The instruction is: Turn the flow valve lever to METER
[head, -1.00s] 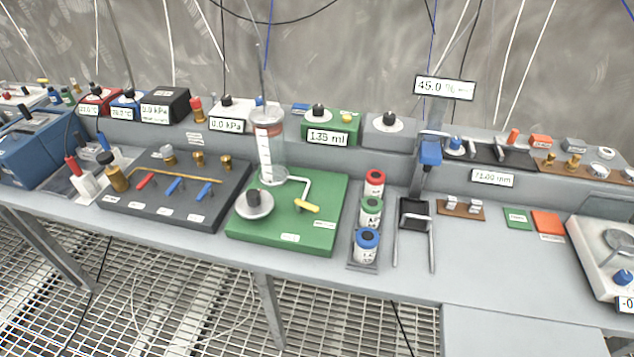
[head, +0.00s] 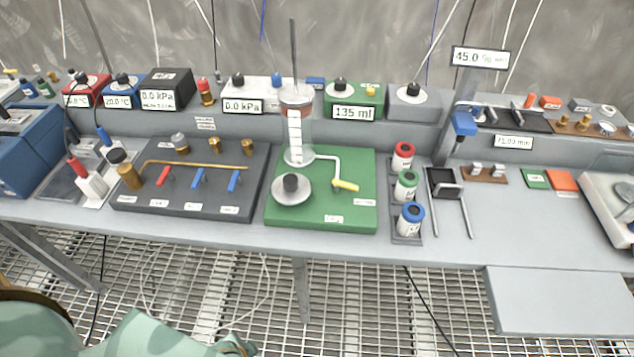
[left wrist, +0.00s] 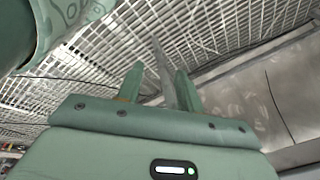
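The likely flow valve lever, a yellow lever (head: 344,185), sits on a green board (head: 355,215) at the end of a white bent pipe (head: 337,168). It lies nearly level, pointing slightly down to the right. A clear graduated cylinder (head: 296,135) and a round silver piece with a black knob (head: 291,188) share the board. A small label (head: 333,218) is on its front part, too small to read. My left gripper (left wrist: 158,85) shows in the left wrist view with its fingers apart and nothing held, over floor grating, away from the lever. My right gripper is not in view.
Left of the green board is a dark board (head: 190,200) with red and blue levers. To its right stands a rack with red, green and blue-capped bottles (head: 410,218). The 135 ml display (head: 353,113) is behind. The grating before the bench is open.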

